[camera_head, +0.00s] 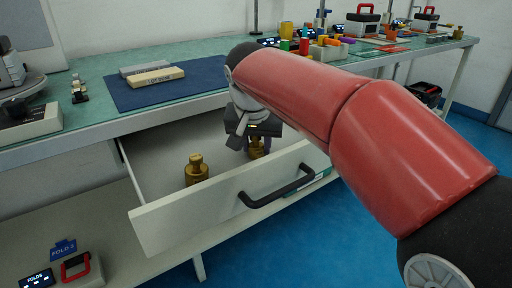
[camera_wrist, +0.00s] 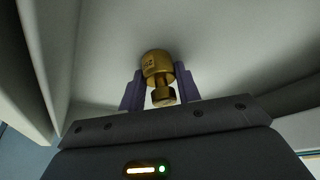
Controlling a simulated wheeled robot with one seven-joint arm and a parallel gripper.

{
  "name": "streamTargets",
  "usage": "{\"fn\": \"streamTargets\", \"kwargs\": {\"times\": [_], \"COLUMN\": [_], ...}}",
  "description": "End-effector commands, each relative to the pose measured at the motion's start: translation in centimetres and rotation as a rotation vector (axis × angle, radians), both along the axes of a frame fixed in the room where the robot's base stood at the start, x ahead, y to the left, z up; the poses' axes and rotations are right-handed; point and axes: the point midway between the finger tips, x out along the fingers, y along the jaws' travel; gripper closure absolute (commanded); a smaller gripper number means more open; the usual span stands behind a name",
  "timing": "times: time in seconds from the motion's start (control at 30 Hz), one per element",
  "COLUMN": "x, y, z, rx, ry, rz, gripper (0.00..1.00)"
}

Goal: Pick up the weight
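Two brass weights with knobs are in the open drawer. One weight (camera_head: 196,170) stands upright at the left, clear of my gripper. The other weight (camera_head: 256,148) is under my gripper (camera_head: 256,142), partly hidden by it. In the wrist view this weight (camera_wrist: 158,68) lies between the two purple fingers of my gripper (camera_wrist: 160,82), its knob toward the palm. The fingers stand on either side of it, with a gap seen beside the knob. My gripper looks open around the weight.
The drawer's front panel (camera_head: 225,205) with its black handle (camera_head: 277,187) stands close in front of my gripper. The teal bench top (camera_head: 110,65) overhangs behind, with a blue mat (camera_head: 120,95) and a wooden block (camera_head: 157,79). The drawer floor between the weights is clear.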

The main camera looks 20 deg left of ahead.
Motion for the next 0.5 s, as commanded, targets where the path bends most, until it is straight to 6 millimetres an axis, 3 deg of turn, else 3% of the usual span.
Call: {"fn": "streamTargets", "kwargs": {"times": [0.03, 0.2, 0.5], "x": [0.0, 0.0, 0.01], "y": [0.0, 0.0, 0.01], "z": [0.01, 0.01, 0.31], "rx": [0.0, 0.0, 0.001], "ry": [0.0, 0.0, -0.002], "rz": [0.0, 0.0, 0.0], "gripper": [0.75, 0.97, 0.98]}}
